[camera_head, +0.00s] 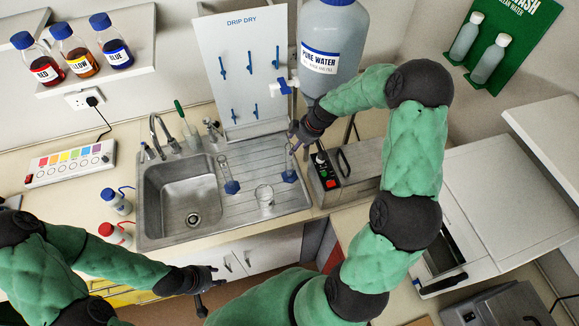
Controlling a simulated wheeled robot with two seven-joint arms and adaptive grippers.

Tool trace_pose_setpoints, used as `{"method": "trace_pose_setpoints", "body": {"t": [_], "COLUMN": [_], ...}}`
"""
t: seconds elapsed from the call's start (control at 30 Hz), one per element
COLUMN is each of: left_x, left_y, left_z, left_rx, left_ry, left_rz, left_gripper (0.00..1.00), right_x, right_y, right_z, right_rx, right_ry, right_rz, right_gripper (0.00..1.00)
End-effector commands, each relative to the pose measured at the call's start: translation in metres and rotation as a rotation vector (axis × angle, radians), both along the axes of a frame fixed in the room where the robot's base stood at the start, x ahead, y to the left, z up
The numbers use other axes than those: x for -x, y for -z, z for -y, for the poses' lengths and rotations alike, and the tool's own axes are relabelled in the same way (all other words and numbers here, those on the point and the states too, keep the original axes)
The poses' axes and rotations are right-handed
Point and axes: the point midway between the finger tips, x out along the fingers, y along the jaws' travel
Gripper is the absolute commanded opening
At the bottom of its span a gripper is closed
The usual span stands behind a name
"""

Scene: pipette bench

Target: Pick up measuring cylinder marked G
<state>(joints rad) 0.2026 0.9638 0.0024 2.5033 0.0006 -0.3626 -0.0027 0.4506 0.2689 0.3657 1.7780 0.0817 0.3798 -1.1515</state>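Two clear measuring cylinders with blue bases stand on the steel drainboard (268,158). One cylinder (231,184) is near the sink basin; the other cylinder (289,176) is further right. No letter G is readable on either. My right gripper (297,143) is at the upper part of the right cylinder, pointing down; its fingers are small and dark, so I cannot tell whether they grip it. My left gripper (211,285) is open and empty in front of the counter, below the sink.
A glass beaker (265,196) stands on the drainboard near its front edge. The sink basin (183,195) and tap are to the left. A grey box with buttons (352,168) sits right of the drainboard. The pure water tank (333,35) and drip-dry board (240,50) rise behind.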

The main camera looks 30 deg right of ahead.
Motion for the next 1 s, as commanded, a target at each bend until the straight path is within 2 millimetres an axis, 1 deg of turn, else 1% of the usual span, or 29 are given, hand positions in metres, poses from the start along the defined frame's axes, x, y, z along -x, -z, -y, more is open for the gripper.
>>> {"method": "trace_pose_setpoints", "body": {"t": [0.23,0.4,0.5,0.7,0.73,0.77,0.8,0.87,0.9,0.93,1.0], "left_x": [0.0,0.0,0.0,0.0,0.0,0.0,0.0,0.0,0.0,0.0,0.0], "left_y": [-0.014,-0.016,-0.016,-0.016,-0.016,-0.016,-0.016,-0.016,-0.016,-0.016,-0.016], "left_z": [0.0,0.0,0.0,0.0,0.0,0.0,0.0,0.0,0.0,0.0,0.0], "left_rx": [0.0,0.0,0.0,0.0,0.0,0.0,0.0,0.0,0.0,0.0,0.0], "left_ry": [0.0,0.0,0.0,0.0,0.0,0.0,0.0,0.0,0.0,0.0,0.0], "left_rz": [0.0,0.0,0.0,0.0,0.0,0.0,0.0,0.0,0.0,0.0,0.0], "left_gripper": [0.4,0.4,0.4,0.4,0.4,0.4,0.4,0.4,0.4,0.4,0.4], "right_x": [-0.011,-0.017,-0.018,-0.018,-0.018,-0.018,-0.018,-0.018,-0.018,-0.018,-0.018], "right_y": [0.023,0.039,0.042,0.043,0.043,0.043,0.043,0.043,0.043,0.043,0.043], "right_z": [-0.009,-0.012,-0.012,-0.012,-0.012,-0.012,-0.012,-0.012,-0.012,-0.012,-0.012], "right_rx": [-0.002,0.0,0.001,0.001,0.001,0.001,0.001,0.001,0.001,0.001,0.001], "right_ry": [-0.002,-0.001,0.0,0.0,0.0,0.0,0.0,0.0,0.0,0.0,0.0], "right_rz": [-0.003,-0.003,-0.001,0.0,-0.001,-0.001,-0.001,-0.001,-0.001,-0.001,-0.001], "right_gripper": [0.57,0.57,0.57,0.57,0.54,0.46,0.34,0.17,0.06,0.0,0.0]}}
